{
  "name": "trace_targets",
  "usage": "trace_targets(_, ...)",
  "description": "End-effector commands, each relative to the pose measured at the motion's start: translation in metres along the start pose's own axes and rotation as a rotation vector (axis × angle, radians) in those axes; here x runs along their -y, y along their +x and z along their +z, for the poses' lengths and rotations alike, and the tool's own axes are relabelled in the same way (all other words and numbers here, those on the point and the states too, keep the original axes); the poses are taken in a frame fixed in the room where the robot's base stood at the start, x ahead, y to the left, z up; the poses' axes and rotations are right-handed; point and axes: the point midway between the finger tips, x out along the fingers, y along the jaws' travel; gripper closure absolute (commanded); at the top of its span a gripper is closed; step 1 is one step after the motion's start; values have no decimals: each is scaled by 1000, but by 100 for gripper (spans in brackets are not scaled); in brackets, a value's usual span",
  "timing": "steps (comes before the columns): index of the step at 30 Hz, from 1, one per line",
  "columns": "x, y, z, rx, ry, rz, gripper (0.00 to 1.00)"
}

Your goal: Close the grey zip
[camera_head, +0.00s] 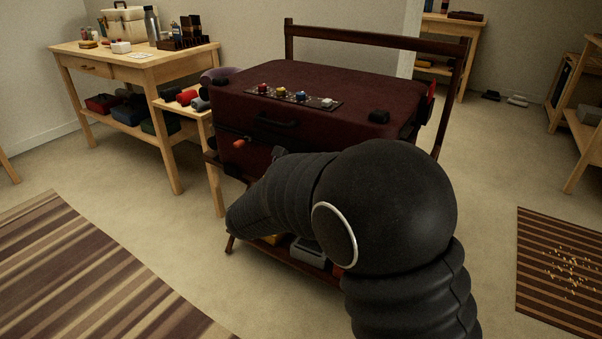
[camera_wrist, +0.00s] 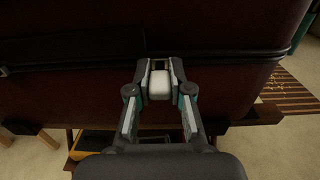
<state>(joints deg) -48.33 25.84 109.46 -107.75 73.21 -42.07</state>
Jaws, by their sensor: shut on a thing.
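The dark red suitcase (camera_head: 330,88) lies flat on a wooden rack, with a row of small coloured parts on its lid. Its front side fills much of the wrist view (camera_wrist: 220,25), where a dark seam runs across. My gripper (camera_wrist: 160,70) is at this front side, its two fingers shut on a pale grey zip pull (camera_wrist: 159,87). In the head view my arm hides most of the gripper and the grey pull. I cannot tell how far the seam is open.
The wooden rack (camera_head: 375,37) has a back rail and a lower shelf with a grey bin (camera_head: 308,252). A wooden workbench (camera_head: 140,66) with tools and bins stands at the left. Striped rugs lie at the left (camera_head: 90,275) and right (camera_head: 545,240). Bare floor surrounds the rack.

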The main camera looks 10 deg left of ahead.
Motion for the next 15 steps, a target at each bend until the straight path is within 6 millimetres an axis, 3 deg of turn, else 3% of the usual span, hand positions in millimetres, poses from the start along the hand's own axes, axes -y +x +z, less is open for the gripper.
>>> trace_targets(11,-2,6,1,1,2,-10,100)
trace_targets(12,-2,6,1,2,2,-9,78)
trace_targets(15,-3,6,1,2,1,-9,54)
